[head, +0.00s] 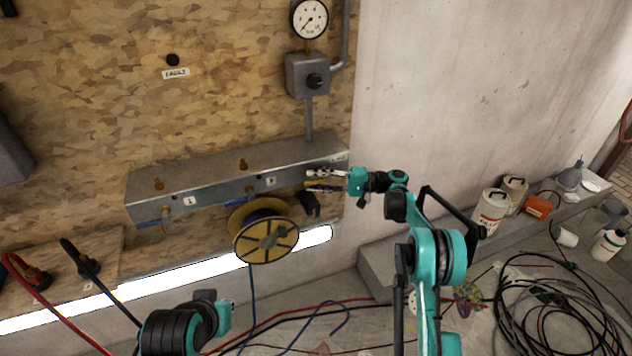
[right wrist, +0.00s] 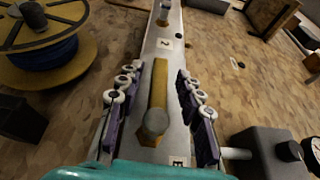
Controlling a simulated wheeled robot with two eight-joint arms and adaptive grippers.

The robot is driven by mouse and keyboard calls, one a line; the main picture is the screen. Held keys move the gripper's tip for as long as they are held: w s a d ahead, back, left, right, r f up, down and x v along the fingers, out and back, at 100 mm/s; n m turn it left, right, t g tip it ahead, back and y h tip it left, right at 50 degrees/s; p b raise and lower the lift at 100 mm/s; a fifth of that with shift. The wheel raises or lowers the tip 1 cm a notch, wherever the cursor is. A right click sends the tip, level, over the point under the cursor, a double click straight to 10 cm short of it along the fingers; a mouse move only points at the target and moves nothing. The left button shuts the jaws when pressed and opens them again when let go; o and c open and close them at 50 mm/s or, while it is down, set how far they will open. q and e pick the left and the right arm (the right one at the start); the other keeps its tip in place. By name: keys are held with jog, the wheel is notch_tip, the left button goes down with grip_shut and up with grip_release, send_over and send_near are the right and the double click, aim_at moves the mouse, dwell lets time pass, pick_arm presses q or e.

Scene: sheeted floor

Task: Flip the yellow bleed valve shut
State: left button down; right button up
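The yellow bleed valve has a flat yellow lever (right wrist: 159,84) with a grey pivot (right wrist: 154,124) on the grey metal manifold (head: 230,184). In the head view the lever is largely hidden by my right gripper (head: 325,181), at the manifold's right end. In the right wrist view my right gripper (right wrist: 158,110) is open, with its purple fingers and white-ringed joints on both sides of the lever. Gaps show between the fingers and the lever. The lever lies along the manifold. My left arm's end (head: 222,318) shows low in the head view; its fingers cannot be made out.
A yellow spool (head: 266,241) hangs below the manifold. A pressure gauge (head: 309,18) and a grey box (head: 307,75) sit above it on the board. White containers (head: 491,212) and coiled black cable (head: 555,305) lie at right. Hoses cross the floor.

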jog(key=d, duration=1.2)
jog(key=shift+s, duration=0.3)
jog(key=shift+f, duration=0.1)
jog(key=s+a+r+m+t+h, duration=0.1)
jog(key=s+a+r+h, duration=0.25)
jog(key=s, duration=0.35)
jog(key=s+a+r+m+t+h, duration=0.1)
jog(key=s+a+r+h, duration=0.2)
jog(key=s+r+h, duration=0.25)
jog(key=s+d+f+n+t+h, duration=0.1)
jog(key=s+d+f+h, duration=0.2)
jog(key=s, duration=0.5)
jog(key=s+d+f+t+h, duration=0.1)
jog(key=s+d+f+h, duration=0.1)
jog(key=s, duration=0.7)
jog(key=s+d+f+n+t+h, duration=0.1)
jog(key=s+d+f+t+h, duration=0.1)
jog(key=s, duration=0.7)
jog(key=d+f+h, duration=0.1)
jog(key=d+h, duration=0.1)
jog(key=shift+s+d+f+n, duration=0.25)
jog(key=shift+d+f+n, duration=0.05)
jog(key=shift+d+f, duration=0.05)
